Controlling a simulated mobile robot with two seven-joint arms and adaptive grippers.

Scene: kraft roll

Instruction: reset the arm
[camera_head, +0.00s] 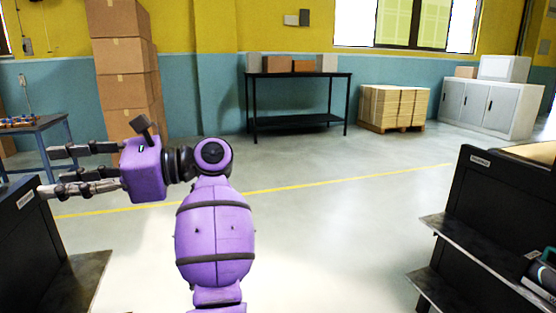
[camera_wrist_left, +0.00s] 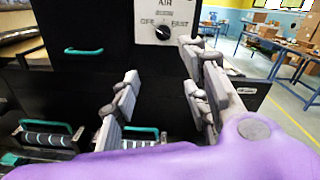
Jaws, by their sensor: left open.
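My left arm (camera_head: 214,230) is purple and rises from the bottom of the head view, bending left at the wrist. My left gripper (camera_head: 47,171) is open and points left, with its fingers apart and nothing seen between them. It hangs in front of the blue wall, close to a dark cabinet at the left edge. In the left wrist view the open fingers of the gripper (camera_wrist_left: 160,82) face a black machine (camera_wrist_left: 70,82) with an "AIR" dial (camera_wrist_left: 162,31). My right gripper is in neither view.
A black shelf unit (camera_head: 500,200) stands at the right, and a dark cabinet (camera_head: 25,225) at the left edge. Stacked cartons (camera_head: 122,60), a black table (camera_head: 298,76), a pallet stack (camera_head: 394,106) and grey cabinets (camera_head: 487,108) line the wall. The middle floor is clear.

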